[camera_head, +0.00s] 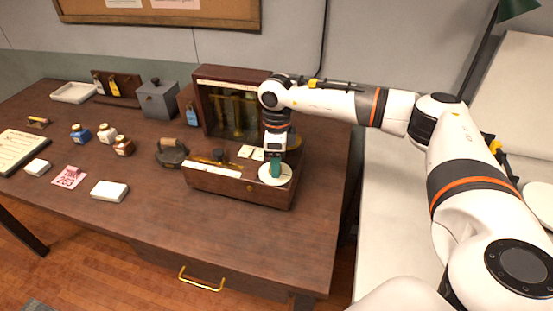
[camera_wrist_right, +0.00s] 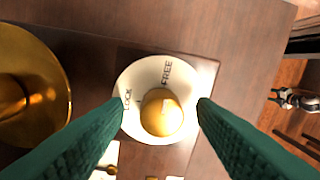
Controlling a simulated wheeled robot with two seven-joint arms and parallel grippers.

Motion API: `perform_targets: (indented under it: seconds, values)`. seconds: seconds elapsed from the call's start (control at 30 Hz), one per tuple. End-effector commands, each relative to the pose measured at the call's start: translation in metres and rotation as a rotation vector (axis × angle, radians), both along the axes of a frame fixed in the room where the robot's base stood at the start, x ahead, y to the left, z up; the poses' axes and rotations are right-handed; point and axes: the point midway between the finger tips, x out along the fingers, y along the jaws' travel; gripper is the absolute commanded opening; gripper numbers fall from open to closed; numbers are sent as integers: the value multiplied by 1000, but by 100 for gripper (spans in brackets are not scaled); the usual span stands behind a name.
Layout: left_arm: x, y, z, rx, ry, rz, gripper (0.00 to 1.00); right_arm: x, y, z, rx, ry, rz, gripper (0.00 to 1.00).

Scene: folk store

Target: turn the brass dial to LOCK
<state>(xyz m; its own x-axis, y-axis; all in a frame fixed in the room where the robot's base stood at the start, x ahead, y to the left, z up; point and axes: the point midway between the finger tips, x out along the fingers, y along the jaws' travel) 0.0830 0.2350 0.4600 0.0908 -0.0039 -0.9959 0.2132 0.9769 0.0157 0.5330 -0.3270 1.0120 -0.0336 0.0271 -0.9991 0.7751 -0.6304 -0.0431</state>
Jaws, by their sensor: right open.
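The brass dial (camera_wrist_right: 162,112) is a round golden knob on a white disc (camera_wrist_right: 132,84) marked LOCK on the left and FREE at the top right. A faint mark shows on the knob, but I cannot tell which word it points to. In the head view the white disc (camera_head: 284,179) sits at the right front corner of a wooden balance case (camera_head: 225,182). My right gripper (camera_head: 275,168) points down over the dial. In the right wrist view its green fingers (camera_wrist_right: 160,104) stand open, one on each side of the knob, with gaps.
The case's raised back (camera_head: 207,100) holds brass columns just behind my right gripper. A round brass piece (camera_wrist_right: 25,75) lies left of the dial in the wrist view. A dark iron-like object (camera_head: 171,153), bottles, white boxes and a grey box (camera_head: 157,101) stand left. The front desktop is clear.

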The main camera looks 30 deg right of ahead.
Motion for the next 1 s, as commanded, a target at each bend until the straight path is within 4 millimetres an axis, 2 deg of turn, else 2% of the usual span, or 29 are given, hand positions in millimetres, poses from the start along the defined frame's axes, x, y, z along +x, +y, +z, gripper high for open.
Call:
perform_targets:
  seconds: [0.13,0.4,0.67,1.0]
  values:
    - [0,0,3,0,0,0,55,-1,0,-9,0,1,1,52]
    - [0,0,2,0,0,0,55,-1,1,-10,1,1,1,52]
    - [0,0,2,0,0,0,55,-1,1,-10,1,1,1,9]
    - [0,0,-2,0,0,0,55,0,1,-10,1,-1,47,7]
